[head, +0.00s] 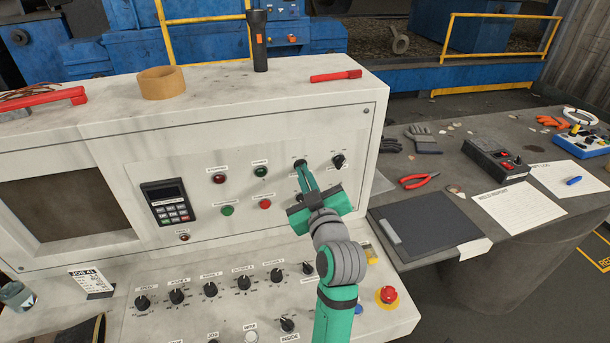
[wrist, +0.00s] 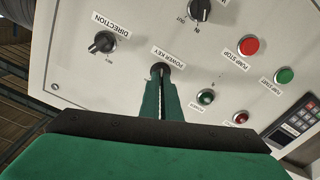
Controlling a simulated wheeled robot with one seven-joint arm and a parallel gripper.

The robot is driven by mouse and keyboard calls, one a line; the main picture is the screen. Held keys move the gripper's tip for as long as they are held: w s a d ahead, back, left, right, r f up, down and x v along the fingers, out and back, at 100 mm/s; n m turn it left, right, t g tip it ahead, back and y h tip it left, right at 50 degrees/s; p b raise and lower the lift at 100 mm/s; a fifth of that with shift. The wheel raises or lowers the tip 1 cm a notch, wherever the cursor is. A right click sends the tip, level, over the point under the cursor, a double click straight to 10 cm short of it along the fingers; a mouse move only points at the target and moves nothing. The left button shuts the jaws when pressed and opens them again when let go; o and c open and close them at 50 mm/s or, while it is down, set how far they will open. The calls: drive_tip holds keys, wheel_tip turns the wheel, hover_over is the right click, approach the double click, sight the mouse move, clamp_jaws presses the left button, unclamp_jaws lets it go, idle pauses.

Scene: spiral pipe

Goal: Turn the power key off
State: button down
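The power key (wrist: 160,68) is a small dark knob under a "POWER KEY" label on the pale panel. In the head view the key (head: 299,163) is at the upper right of the upright panel, partly hidden by my fingers. My gripper (wrist: 161,82) reaches it with two green fingers, close together, their tips on either side of the key. It looks shut on the key. In the head view my gripper (head: 304,172) is in front of the key. The key's exact angle is hidden.
The direction knob (head: 338,160) is just right of the key. Red and green buttons, such as the red one (head: 265,204), are to the left. Below, the sloped desk has several knobs and a red emergency button (head: 388,294). A flashlight (head: 258,40) stands on top.

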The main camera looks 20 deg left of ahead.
drive_tip(key=shift+f+n, duration=0.1)
drive_tip(key=shift+n, duration=0.7)
drive_tip(key=c, duration=2)
unclamp_jaws()
drive_tip(key=v, duration=1.1)
drive_tip(key=shift+w, duration=0.15)
